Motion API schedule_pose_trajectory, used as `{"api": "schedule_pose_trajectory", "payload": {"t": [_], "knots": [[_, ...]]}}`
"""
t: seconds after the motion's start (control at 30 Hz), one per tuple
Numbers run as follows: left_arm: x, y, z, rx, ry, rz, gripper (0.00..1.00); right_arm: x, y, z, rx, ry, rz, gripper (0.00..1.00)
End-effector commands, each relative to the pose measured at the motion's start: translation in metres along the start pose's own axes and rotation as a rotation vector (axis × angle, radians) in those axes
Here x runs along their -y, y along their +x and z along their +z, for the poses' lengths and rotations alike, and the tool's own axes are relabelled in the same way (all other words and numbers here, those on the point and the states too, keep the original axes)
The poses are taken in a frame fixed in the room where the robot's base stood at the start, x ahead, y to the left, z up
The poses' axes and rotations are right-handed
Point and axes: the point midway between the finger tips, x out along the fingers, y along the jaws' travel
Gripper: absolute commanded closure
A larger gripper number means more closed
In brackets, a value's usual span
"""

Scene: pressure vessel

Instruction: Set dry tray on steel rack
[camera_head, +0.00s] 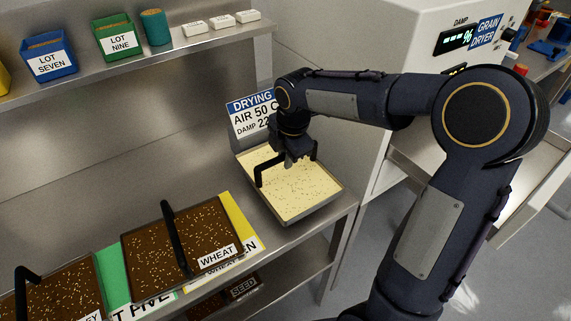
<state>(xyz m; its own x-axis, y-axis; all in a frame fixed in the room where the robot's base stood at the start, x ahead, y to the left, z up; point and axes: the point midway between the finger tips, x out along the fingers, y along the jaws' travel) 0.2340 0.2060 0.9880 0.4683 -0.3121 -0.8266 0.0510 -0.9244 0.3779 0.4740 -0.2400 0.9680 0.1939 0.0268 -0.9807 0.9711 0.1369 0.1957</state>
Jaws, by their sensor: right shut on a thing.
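A steel-rimmed tray (300,202) of pale, dark-speckled contents is at the right end of a steel rack shelf (296,236), in front of the drying sign. My right gripper (293,158) comes down over the tray from the right and is shut on its black handle (259,172). The fingers partly hide the handle. I cannot tell whether the tray rests on the shelf or hangs just above it. My left gripper is not in view.
A dark tray labelled WHEAT (148,246) and another dark tray (68,295) stand to the left, with upright handles. The drying sign (243,112) stands behind. The grain dryer (415,40) is on the right. Blue (48,58) and green (120,38) bins stand on the upper shelf.

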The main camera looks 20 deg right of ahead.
Motion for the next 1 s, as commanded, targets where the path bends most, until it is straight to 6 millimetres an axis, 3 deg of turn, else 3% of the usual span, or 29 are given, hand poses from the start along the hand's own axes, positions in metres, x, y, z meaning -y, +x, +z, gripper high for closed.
{"api": "schedule_pose_trajectory", "payload": {"t": [0.23,0.67,0.7,0.83,1.0], "knots": [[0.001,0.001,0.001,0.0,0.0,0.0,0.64,0.002,0.033,0.002,0.0,0.0,-0.002,1.0],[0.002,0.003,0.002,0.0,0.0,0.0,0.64,0.003,0.04,0.002,0.0,0.001,0.001,1.0],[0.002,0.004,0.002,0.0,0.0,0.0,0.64,0.004,0.041,0.002,0.0,0.001,-0.002,0.83],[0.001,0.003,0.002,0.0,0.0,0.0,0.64,0.003,0.04,0.002,0.0,0.001,-0.002,0.66],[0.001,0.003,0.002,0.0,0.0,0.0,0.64,0.003,0.04,0.002,0.0,0.0,-0.002,0.63]]}}
